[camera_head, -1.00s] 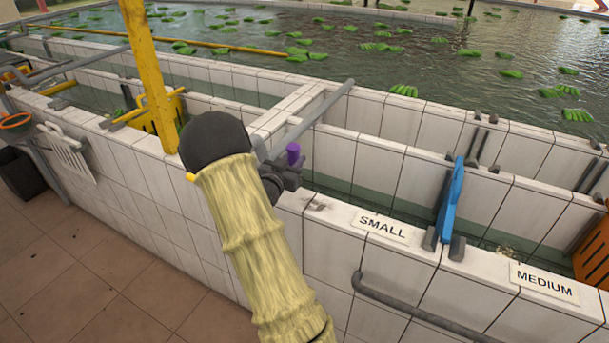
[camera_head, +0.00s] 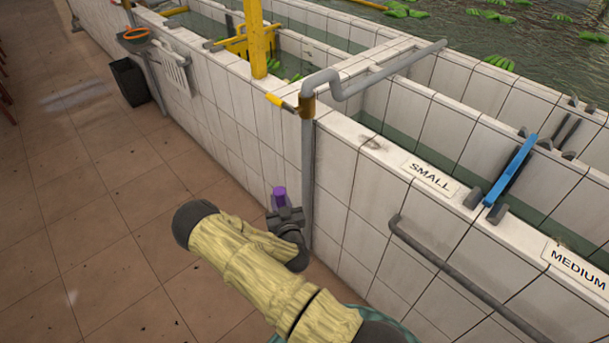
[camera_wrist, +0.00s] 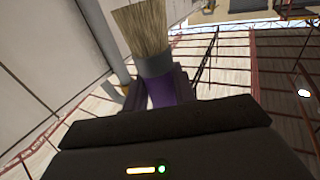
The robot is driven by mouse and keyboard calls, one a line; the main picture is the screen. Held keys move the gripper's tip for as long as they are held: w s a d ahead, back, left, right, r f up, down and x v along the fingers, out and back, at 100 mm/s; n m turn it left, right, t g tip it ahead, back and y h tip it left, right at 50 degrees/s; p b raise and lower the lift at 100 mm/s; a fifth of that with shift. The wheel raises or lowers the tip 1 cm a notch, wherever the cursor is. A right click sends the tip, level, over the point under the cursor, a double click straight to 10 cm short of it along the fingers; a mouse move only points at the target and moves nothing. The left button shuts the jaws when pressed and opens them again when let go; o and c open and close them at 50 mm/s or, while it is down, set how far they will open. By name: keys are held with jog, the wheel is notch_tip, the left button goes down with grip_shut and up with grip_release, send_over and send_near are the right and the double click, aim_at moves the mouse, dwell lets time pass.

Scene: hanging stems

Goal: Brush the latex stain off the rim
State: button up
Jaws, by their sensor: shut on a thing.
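My gripper (camera_head: 284,213) is low in front of the wall's outer face, beside the vertical grey pipe and apart from the stain. It is shut on a brush, whose purple handle (camera_head: 279,197) shows above the jaws in the head view. In the wrist view the brush (camera_wrist: 141,32) has pale tan bristles, a grey collar and a purple handle between the jaws. The bristles are not clearly visible in the head view.
A grey pipe (camera_head: 308,185) rises along the wall and bends over the rim. A yellow post (camera_head: 256,40) stands to its left. A grey rail (camera_head: 465,285) runs along the wall. A blue divider (camera_head: 511,170) crosses the channel. The tiled floor (camera_head: 90,220) at left is open.

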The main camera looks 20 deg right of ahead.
jog(key=shift+s+a+f+n+y, duration=0.35)
jog(key=shift+s+a+f+y, duration=0.15)
jog(key=shift+a, duration=0.2)
jog(key=shift+s+a+f+n+y, duration=0.35)
jog(key=shift+a+f+y, duration=0.25)
jog(key=shift+a, duration=0.1)
